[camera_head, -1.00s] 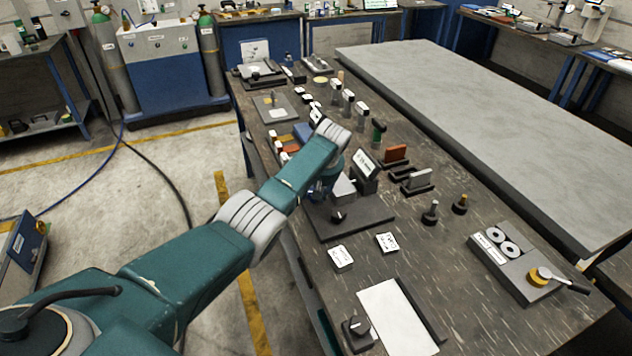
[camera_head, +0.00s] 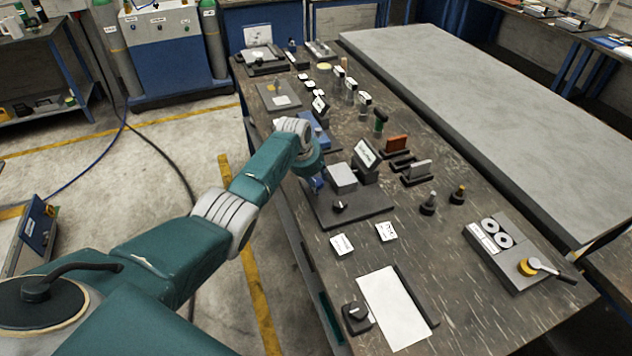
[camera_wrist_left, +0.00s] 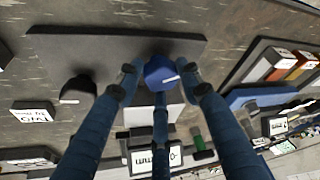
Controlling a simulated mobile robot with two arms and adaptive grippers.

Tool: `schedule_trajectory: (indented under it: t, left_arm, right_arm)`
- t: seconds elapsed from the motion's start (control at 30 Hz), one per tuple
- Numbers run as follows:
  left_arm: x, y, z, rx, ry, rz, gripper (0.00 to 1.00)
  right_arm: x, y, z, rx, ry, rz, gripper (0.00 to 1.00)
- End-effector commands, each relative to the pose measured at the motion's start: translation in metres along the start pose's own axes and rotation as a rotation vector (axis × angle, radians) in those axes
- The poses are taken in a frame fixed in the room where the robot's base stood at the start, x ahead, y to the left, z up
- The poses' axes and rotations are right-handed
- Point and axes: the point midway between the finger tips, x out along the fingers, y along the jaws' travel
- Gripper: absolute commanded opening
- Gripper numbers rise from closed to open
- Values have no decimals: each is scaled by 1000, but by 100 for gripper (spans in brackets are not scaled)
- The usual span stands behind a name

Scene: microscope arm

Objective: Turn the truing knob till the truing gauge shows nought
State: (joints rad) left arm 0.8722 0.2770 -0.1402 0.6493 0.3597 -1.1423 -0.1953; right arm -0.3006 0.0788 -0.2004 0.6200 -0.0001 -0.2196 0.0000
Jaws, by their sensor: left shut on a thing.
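The truing device stands on a dark base plate (camera_head: 372,212) with a grey block (camera_head: 341,178) and an upright gauge (camera_head: 366,153) with a white face. My left gripper (camera_head: 317,184) is low at the plate's left side. In the left wrist view, its blue fingers (camera_wrist_left: 163,82) are shut around a blue knob (camera_wrist_left: 158,69) with a white mark, which I take as the truing knob. The gauge face also shows there upside down (camera_wrist_left: 153,159); its figures are too small to read surely. A black knob (camera_head: 338,207) sits apart on the plate. My right gripper is not in view.
Two label cards (camera_head: 342,244) (camera_head: 386,231) lie in front of the plate. A blue item (camera_head: 314,130) lies behind it, and brown and grey blocks (camera_head: 397,144) stand to its right. A white sheet (camera_head: 393,305) lies nearer. The grey slab (camera_head: 480,110) beyond is bare.

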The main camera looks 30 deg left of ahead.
Motion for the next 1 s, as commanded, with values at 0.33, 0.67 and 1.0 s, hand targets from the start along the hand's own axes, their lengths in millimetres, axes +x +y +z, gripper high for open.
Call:
schedule_trajectory:
  t: [0.33,0.67,1.0]
  left_arm:
    - [-5,-8,-9,140,22,46,10]
    - [-6,-7,-10,170,22,57,10]
    - [-6,-7,-10,169,22,58,53]
  right_arm:
    - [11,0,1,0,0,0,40]
    - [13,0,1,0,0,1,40]
    - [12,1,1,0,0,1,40]
